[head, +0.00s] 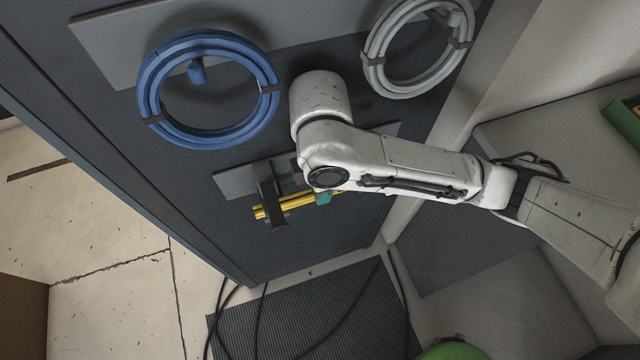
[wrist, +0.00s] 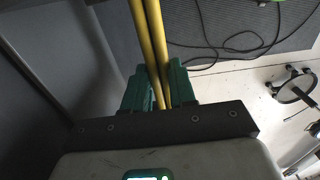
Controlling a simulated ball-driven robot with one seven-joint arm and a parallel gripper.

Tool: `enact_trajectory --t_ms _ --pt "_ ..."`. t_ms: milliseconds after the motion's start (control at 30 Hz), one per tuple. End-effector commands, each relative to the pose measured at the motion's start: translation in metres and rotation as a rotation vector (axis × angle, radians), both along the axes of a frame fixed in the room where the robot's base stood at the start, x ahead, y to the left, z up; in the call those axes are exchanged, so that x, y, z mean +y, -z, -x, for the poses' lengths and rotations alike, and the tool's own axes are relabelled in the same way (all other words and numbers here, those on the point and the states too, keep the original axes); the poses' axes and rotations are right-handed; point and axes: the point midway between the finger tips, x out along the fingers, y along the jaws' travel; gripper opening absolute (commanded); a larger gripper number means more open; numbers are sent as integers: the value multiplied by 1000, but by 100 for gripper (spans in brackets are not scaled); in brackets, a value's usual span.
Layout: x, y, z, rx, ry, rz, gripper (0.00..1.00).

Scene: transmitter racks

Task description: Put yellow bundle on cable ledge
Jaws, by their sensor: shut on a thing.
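The yellow bundle (head: 287,203) is a set of thin yellow lengths, low in front of the dark rack face. In the wrist view the bundle (wrist: 154,45) runs up out of the picture from between green fingers. My gripper (head: 323,198) is shut on it, with only a teal finger showing below my arm. The gripper also shows in the wrist view (wrist: 160,85). A grey plate (head: 236,181), which looks like the cable ledge, is on the rack just above and behind the bundle. A dark upright piece crosses the bundle; I cannot tell whether they touch. My arm hides the right part.
A blue cable coil (head: 153,85) and a grey cable coil (head: 377,47) hang above on the rack. A ribbed dark mat (head: 300,310) with loose black cables lies on the floor below. A wheeled stool base (wrist: 297,90) stands at right in the wrist view.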

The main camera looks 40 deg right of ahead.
Motion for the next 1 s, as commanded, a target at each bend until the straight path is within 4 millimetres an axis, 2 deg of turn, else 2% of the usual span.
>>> enact_trajectory --t_ms 367,400,600,633,867,1000 --pt "0 5 0 -1 -1 0 0" --pt "0 3 0 -1 -1 0 29" --pt "0 3 0 -1 -1 0 48" --pt "0 3 0 -1 -1 0 51" --pt "0 2 0 -1 -1 0 51" --pt "0 -8 -1 -4 -2 1 51"
